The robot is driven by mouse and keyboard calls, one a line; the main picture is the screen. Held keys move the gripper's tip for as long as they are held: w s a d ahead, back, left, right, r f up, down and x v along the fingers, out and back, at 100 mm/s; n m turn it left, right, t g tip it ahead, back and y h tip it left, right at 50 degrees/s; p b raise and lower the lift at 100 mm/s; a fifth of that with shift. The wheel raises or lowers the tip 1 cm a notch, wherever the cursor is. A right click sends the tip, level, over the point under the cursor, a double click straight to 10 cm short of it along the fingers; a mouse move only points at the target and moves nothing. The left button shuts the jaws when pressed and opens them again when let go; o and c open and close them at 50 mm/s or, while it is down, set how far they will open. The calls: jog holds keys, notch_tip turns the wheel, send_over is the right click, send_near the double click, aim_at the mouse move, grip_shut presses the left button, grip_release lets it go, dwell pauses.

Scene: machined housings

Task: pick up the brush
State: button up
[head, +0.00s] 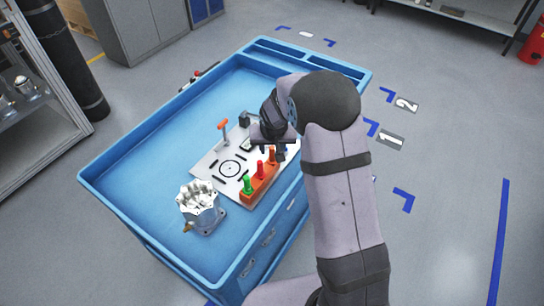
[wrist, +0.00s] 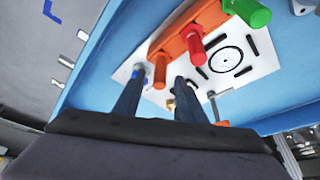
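No thing is plainly recognisable as a brush. An orange rack (head: 259,187) holds upright coloured handles: green (head: 249,185), red (head: 260,169) and orange; the rack also shows in the wrist view (wrist: 183,27). I cannot tell which, if any, is the brush. My gripper (wrist: 158,84) is open, its fingers apart, with the orange handle beyond and between the tips. A small brass-coloured piece (wrist: 171,104) shows between the fingers.
The rack stands on a white board (head: 208,166) with a black ring, on a blue cart (head: 150,150) with raised rims. An orange T-handled tool (head: 223,128) stands at the board's far side. A metal housing (head: 200,207) stands front left. The cart's left part is clear.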

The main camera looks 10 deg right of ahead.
jog(key=shift+x, duration=1.25)
jog(key=shift+c, duration=0.5)
grip_shut()
jog(key=shift+r, duration=0.1)
notch_tip(320, 180, up, 10)
jog(key=shift+f+b, duration=0.1)
jog(key=shift+b, duration=0.75)
jog(key=w+a+f+p, duration=0.2)
jog(key=w+a+p, duration=0.2)
jog(key=a, duration=0.8)
jog(key=w, duration=0.2)
jog(key=shift+w+a+p, duration=0.35)
jog(key=shift+w+a, duration=0.05)
